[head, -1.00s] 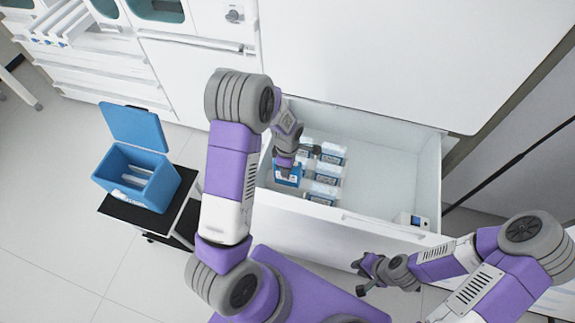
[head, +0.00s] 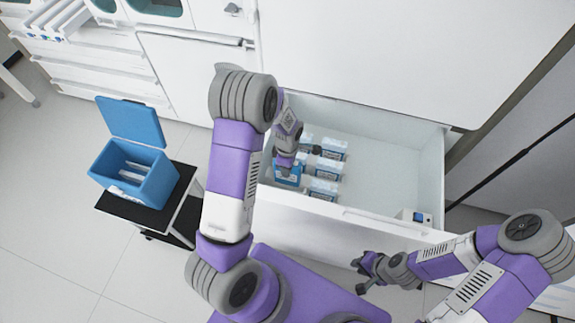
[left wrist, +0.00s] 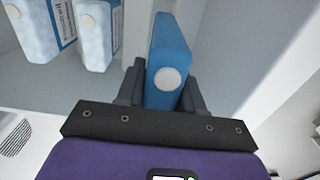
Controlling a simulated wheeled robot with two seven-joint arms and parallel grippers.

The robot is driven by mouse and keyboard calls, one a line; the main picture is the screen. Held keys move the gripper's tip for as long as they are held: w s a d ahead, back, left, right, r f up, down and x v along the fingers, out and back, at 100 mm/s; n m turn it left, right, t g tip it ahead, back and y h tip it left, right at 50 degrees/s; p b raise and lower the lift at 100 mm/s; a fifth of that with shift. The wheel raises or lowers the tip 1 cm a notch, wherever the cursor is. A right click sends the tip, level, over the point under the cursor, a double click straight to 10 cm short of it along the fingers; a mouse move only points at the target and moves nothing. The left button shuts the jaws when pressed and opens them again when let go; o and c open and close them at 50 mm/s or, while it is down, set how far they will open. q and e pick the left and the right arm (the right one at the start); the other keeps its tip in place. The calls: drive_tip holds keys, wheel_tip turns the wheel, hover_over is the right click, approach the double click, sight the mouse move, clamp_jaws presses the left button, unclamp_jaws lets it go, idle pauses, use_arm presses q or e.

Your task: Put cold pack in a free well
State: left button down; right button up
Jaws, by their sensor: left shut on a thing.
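A blue cold pack (head: 289,176) is at the left end of the open white drawer (head: 400,165). My left gripper (head: 287,165) is shut on it. The left wrist view shows the blue pack (left wrist: 169,60) with a white round cap, upright between the two fingers (left wrist: 165,88). Several white and blue packs (head: 324,188) stand in the drawer beside it, and two show in the left wrist view (left wrist: 95,30). A blue cooler box (head: 135,172) with its lid open holds white items. My right gripper (head: 368,272) is empty in front of the drawer; its fingers look apart.
The cooler stands on a small black-topped cart (head: 150,212) at the left. The right part of the drawer is bare except for a small device (head: 415,216) at its front corner. A white cabinet front (head: 370,60) rises behind the drawer.

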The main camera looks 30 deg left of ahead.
use_arm(q)
drive_tip(key=shift+f+b, duration=1.1)
drive_tip(key=shift+f, duration=0.6)
drive_tip(key=shift+f+b, duration=0.95)
drive_tip(key=shift+f, duration=0.45)
drive_tip(key=shift+f+b, duration=0.65)
drive_tip(key=shift+f, duration=0.65)
